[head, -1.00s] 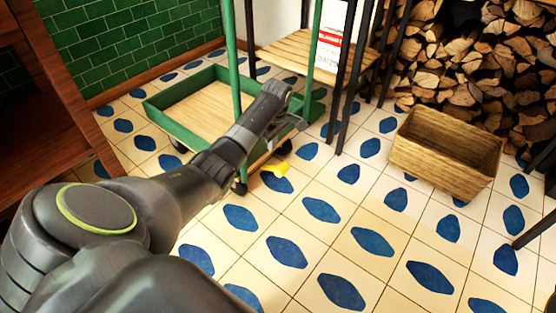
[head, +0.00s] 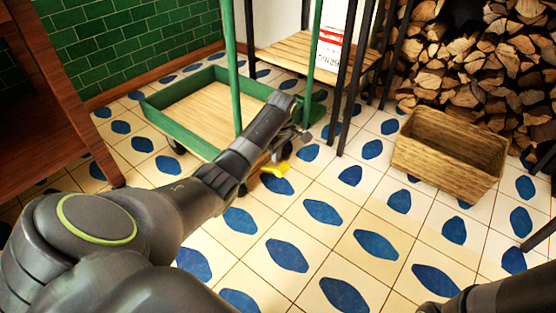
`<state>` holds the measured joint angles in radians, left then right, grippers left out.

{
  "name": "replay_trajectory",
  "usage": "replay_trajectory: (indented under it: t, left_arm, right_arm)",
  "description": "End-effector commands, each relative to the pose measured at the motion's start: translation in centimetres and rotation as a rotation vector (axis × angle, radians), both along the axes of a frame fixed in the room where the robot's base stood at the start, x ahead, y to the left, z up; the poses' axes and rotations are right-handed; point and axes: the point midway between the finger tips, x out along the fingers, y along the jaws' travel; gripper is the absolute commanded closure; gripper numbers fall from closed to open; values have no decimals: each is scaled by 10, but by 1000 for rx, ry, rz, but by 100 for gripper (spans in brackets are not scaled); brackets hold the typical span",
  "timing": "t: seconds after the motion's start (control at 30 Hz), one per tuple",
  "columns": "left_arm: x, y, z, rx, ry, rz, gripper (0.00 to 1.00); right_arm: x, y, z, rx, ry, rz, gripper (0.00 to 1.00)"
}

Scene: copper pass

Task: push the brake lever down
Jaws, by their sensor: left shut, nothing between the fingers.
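The yellow brake lever (head: 276,169) shows low at the near right corner of the green cart (head: 175,132), just above the tiled floor. It looks tilted, and its inner end is partly hidden behind my arm. My left gripper (head: 303,137) is shut and empty. In the picture it sits above and slightly right of the lever, and I cannot tell whether they touch. A dark part of my right arm (head: 490,298) shows at the bottom right corner. Its gripper is too cut off to read.
A black-framed rack with a wooden shelf (head: 290,55) stands just behind the cart. A wooden cabinet (head: 60,120) stands at left. The tiled floor in front is clear.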

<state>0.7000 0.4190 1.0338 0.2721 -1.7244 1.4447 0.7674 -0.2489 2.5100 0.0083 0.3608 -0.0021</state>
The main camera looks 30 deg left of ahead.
Motion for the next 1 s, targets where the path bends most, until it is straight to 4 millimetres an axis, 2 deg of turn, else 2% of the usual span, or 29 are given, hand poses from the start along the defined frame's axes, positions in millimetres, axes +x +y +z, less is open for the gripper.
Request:
replay_trajectory:
  t: [0.1, 0.57, 1.0]
  left_arm:
    - [-1, -4, -8, 0, 1, 1, 100]
    - [-1, -6, -9, 1, 1, 1, 100]
    - [-1, -11, -9, 40, -1, 1, 100]
  right_arm:
    - [0, 0, -7, 4, 4, 5, 60]
    - [1, 0, -7, 6, 8, 8, 60]
    - [0, 0, 5, 5, -1, 3, 60]
